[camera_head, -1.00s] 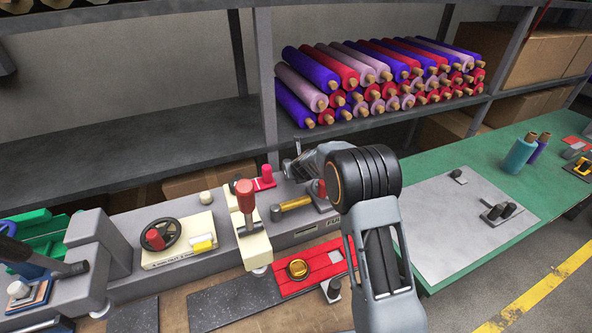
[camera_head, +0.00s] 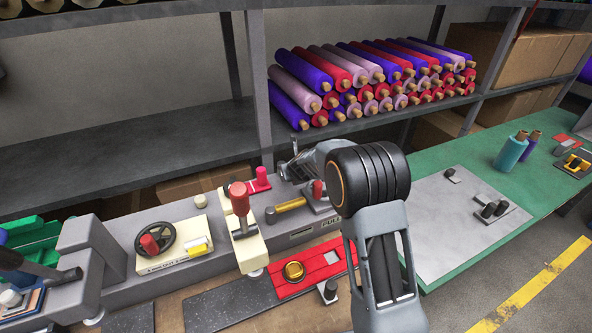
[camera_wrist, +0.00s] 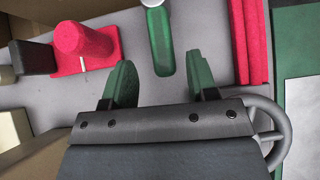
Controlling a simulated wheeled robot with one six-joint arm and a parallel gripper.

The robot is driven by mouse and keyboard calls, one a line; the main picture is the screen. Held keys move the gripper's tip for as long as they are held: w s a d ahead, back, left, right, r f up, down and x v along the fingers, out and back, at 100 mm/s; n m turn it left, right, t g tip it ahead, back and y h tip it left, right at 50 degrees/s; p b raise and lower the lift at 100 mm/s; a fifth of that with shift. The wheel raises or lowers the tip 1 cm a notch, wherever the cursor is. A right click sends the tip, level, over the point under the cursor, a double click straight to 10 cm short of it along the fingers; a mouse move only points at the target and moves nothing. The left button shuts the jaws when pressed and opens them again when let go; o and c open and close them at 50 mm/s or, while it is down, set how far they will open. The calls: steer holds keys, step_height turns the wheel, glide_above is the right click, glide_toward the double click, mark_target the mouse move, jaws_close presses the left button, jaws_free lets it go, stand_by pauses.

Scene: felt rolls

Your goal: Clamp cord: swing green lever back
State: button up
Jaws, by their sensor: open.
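The green lever (camera_wrist: 160,40) shows at the top middle of the wrist view, as a green handle with a pale metal end. It lies ahead of my gripper (camera_wrist: 160,88), roughly in line with the gap between the fingers and apart from them. My gripper is open, with a green-padded finger on each side and nothing between them. In the head view my arm hides the fingers, and I cannot make out the green lever there. I cannot pick out the cord in either view.
A red peg on a red base (camera_wrist: 85,45) stands left of the lever, with red strips (camera_wrist: 250,40) to the right. The grey bench carries a red-knobbed lever (camera_head: 240,195), a black handwheel (camera_head: 155,240) and a yellow cylinder (camera_head: 291,205). A shelf holds felt rolls (camera_head: 370,80).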

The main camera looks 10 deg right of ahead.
steer(key=p+v, duration=0.2)
steer(key=v, duration=0.8)
steer(key=shift+s+r, duration=0.1)
steer(key=s+a+f+n+g+y, duration=0.1)
steer(key=s+n+g, duration=0.4)
steer(key=s+n, duration=1.05)
steer(key=s+d+r+n+h+b, duration=0.1)
steer(key=s+d+r+n, duration=0.2)
steer(key=s+n, duration=0.3)
steer(key=s+d+r+n+t+h+b, duration=0.1)
steer(key=s+d+r+n+h, duration=0.1)
steer(key=s+d+r+n, duration=0.2)
steer(key=shift+s+d+r+n, duration=0.25)
steer(key=shift+s+n, duration=1.3)
steer(key=shift+n, duration=2.2)
